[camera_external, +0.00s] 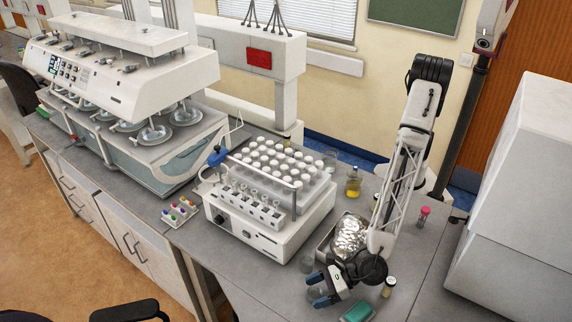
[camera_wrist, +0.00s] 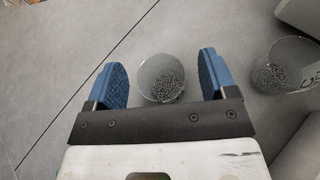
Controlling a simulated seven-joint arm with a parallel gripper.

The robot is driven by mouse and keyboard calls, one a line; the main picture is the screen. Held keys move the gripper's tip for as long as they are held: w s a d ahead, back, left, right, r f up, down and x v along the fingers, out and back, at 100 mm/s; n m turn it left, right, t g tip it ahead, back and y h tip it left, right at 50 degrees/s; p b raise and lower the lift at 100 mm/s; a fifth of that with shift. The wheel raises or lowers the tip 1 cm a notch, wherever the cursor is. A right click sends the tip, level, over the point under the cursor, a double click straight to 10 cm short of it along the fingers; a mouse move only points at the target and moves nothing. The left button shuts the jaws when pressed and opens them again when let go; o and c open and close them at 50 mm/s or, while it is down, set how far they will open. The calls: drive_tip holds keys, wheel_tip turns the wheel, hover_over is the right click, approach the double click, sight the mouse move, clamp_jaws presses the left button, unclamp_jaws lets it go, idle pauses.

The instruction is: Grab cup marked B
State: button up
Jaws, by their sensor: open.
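In the wrist view, a clear cup (camera_wrist: 160,80) with dark grains inside stands between the two blue fingertips of my gripper (camera_wrist: 165,80). The fingers are open, one on each side, with a gap to the cup. I see no letter on this cup. A second clear cup (camera_wrist: 268,52) with similar grains stands to the right, outside the fingers. It has a dark mark on its right side, which I cannot read for sure. In the external view, my gripper (camera_external: 318,294) is low over the bench, and a clear cup (camera_external: 307,263) stands just behind it.
A foil-covered tray (camera_external: 349,238) lies beside my arm. A small capped bottle (camera_external: 389,287) and a green item (camera_external: 357,312) are right of the gripper. A white rack machine (camera_external: 262,235) stands left, and a yellow-liquid bottle (camera_external: 353,184) behind.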

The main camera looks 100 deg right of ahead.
idle(0.3)
drive_tip(key=c, duration=1)
drive_tip(key=shift+r, duration=5.05)
